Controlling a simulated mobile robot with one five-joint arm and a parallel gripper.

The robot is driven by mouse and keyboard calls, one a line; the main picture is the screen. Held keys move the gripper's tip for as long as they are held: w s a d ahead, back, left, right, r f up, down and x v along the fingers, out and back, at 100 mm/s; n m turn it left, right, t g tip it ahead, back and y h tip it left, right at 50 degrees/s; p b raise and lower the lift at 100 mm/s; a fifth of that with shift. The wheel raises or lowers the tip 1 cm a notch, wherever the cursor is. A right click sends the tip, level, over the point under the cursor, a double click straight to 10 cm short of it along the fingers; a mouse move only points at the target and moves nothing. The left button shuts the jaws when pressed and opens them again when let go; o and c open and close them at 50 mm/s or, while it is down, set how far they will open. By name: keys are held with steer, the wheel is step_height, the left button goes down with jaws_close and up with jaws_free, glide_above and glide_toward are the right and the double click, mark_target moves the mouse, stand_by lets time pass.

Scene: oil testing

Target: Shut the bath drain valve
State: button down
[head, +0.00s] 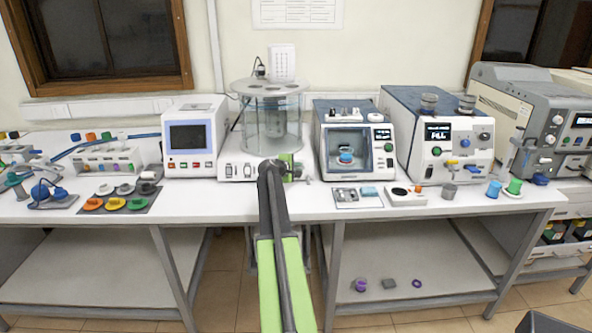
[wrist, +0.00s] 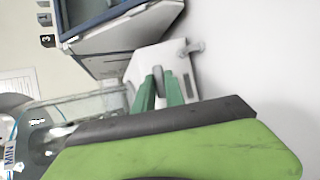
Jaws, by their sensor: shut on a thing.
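The bath is a clear glass cylinder (head: 272,125) on a white base (head: 232,171). Its glass wall also shows in the wrist view (wrist: 95,107). My gripper (head: 287,165) is at the front of the base, and my arm hides part of that front. In the wrist view my gripper's two green fingers (wrist: 160,90) are shut on a small grey handle (wrist: 158,78), which looks like the drain valve's handle. A pale spout-like fitting (wrist: 192,47) sticks out of the base beside the fingers. The handle's exact angle is hard to tell.
A white instrument with a screen (head: 190,138) stands left of the bath. A blue-and-white instrument (head: 356,140) stands close on its right. Small tools and dishes lie along the front of the bench (head: 330,205). The lower shelf (head: 420,265) holds several small parts.

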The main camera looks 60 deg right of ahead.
steer(key=c, duration=1.4)
jaws_free()
steer(key=shift+d+f, duration=0.1)
steer(key=shift+d, duration=0.05)
steer(key=p+v, duration=0.7)
steer(key=v, duration=1)
steer(key=shift+a, duration=0.3)
steer(key=shift+w, duration=0.1)
